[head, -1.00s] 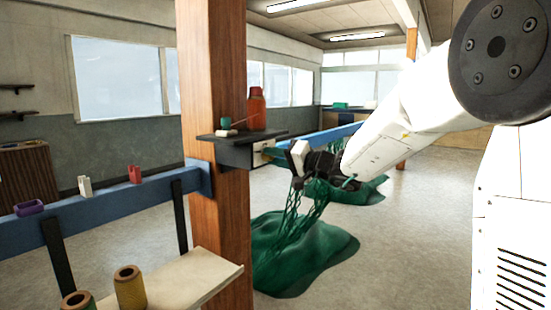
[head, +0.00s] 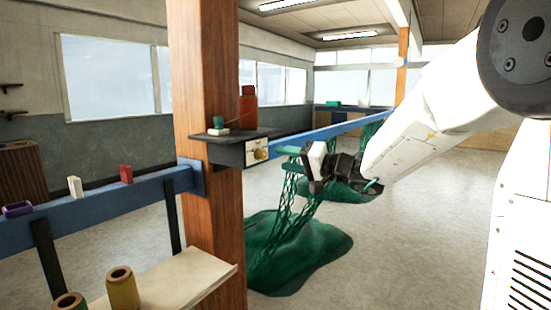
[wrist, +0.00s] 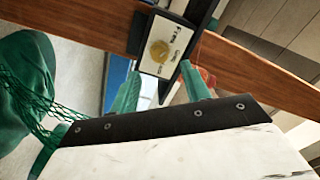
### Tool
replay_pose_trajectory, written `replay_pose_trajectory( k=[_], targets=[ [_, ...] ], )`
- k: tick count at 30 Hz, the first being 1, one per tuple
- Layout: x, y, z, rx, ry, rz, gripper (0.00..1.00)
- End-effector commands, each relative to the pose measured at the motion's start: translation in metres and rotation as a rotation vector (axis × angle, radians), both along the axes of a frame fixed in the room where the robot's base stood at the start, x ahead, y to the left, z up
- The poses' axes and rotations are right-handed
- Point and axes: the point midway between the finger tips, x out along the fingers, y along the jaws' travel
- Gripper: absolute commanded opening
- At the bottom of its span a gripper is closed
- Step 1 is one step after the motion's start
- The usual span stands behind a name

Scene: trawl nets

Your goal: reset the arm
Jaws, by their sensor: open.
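My gripper (head: 290,158) is at the end of my white arm in the head view, in front of the blue rail and just right of the wooden post. In the wrist view its two green fingers (wrist: 160,88) stand apart with nothing between them. Beyond them is a white panel with a yellow round part (wrist: 159,51), on the dark shelf's end; the panel also shows in the head view (head: 257,152). In the head view the fingers are small and hard to tell from the green netting behind.
Green netting (head: 290,245) hangs from the blue rail (head: 335,131) and heaps on the floor below my gripper. The wooden post (head: 208,90) carries a dark shelf (head: 235,140) with a red bottle (head: 248,107). Spools (head: 122,288) stand on a pale bench. Floor at right is open.

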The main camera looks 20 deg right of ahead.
Motion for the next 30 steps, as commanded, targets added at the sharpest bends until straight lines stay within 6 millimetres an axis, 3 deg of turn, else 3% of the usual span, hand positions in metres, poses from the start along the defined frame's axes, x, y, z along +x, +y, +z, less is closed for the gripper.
replay_pose_trajectory(
  k=[5, 23, 26, 30],
  targets=[
    [-0.010, -0.008, 0.000, 0.001, 0.000, -0.001, 0.47],
    [-0.012, -0.005, -0.003, 0.057, 0.057, 0.014, 0.47],
    [-0.026, 0.008, -0.028, 0.073, 0.200, 0.087, 0.47],
    [-0.078, 0.038, -0.066, 0.012, 0.451, 0.221, 0.47]
  ],
)
